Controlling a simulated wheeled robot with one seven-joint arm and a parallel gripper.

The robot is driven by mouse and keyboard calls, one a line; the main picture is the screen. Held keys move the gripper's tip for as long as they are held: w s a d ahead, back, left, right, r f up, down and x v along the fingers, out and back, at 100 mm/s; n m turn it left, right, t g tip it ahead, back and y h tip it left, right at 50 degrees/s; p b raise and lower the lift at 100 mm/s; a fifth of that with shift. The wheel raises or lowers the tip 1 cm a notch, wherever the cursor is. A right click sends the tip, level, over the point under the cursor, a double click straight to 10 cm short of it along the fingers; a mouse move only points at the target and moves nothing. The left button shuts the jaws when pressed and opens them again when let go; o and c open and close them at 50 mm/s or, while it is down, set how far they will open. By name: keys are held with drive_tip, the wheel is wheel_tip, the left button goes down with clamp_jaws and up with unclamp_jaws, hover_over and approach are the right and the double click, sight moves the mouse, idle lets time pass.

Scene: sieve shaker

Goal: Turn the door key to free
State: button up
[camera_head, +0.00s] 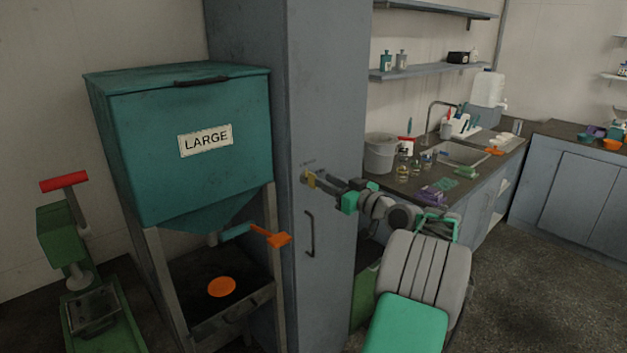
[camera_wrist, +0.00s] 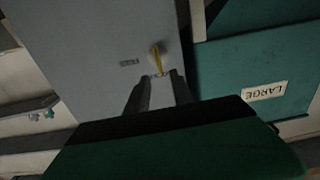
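The yellow door key (camera_head: 310,180) sits in a lock on the tall grey cabinet (camera_head: 330,120), just above its dark handle (camera_head: 310,233). In the wrist view the key (camera_wrist: 157,60) stands out from a pale round lock, beside a small label (camera_wrist: 129,62). My gripper (camera_head: 322,183) reaches toward the key from the right. In the wrist view my gripper's two dark fingers (camera_wrist: 160,78) are apart, with the key's near end at or just beyond their tips, between them. The fingers do not appear to press on the key. The cabinet door looks closed.
A teal hopper labelled LARGE (camera_head: 205,140) stands left of the cabinet, with an orange-handled lever (camera_head: 278,238) near the cabinet's side. A counter with a grey bucket (camera_head: 380,153), jars and a sink (camera_head: 462,153) lies to the right. The floor (camera_head: 540,290) at right is clear.

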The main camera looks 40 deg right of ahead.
sight(313, 174)
drive_tip(key=w+p, duration=0.1)
drive_tip(key=w, duration=0.5)
drive_tip(key=shift+w+a, duration=0.1)
drive_tip(key=shift+c, duration=0.5)
clamp_jaws()
